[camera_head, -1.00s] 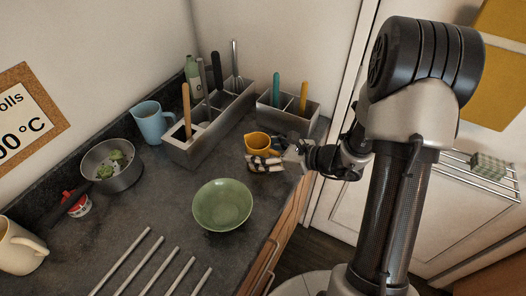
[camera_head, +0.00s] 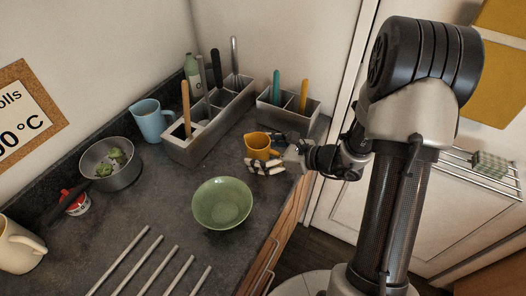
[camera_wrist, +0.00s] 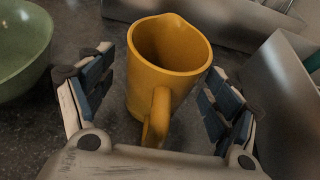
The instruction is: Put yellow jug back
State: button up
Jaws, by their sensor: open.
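The yellow jug (camera_head: 257,146) stands upright on the dark counter, in front of the smaller metal divided bin. In the wrist view the yellow jug (camera_wrist: 168,62) shows its spout on the far side and its handle toward my palm. My gripper (camera_head: 268,151) is at the jug, reaching in from the right. In the wrist view my gripper (camera_wrist: 158,95) is open, with one finger on each side of the jug. Small gaps show between the fingers and the jug's wall.
A green bowl (camera_head: 222,203) sits just in front of the jug. Metal bins with utensils, the long one (camera_head: 237,108) and the small one (camera_head: 312,117), stand behind.

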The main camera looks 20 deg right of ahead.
jog(key=v, duration=1.2)
jog(key=shift+f, duration=0.1)
jog(key=s+a+r+n+g+h, duration=0.1)
jog(key=s+a+r+n+g, duration=0.2)
jog(key=s+a+n+g, duration=0.25)
jog(key=s+a+r+n+g+h, duration=0.1)
jog(key=s+a+r+n+g, duration=0.15)
jog(key=s+a+n, duration=0.4)
jog(key=s+d+r+n+t+h, duration=0.3)
jog(key=s+r+n+h, duration=0.3)
jog(key=n, duration=0.9)
jog(key=shift+s+d+r+h, duration=0.15)
jog(key=shift+s+h, duration=0.05)
jog(key=shift+h, duration=0.5)
jog(key=shift+c, duration=0.6)
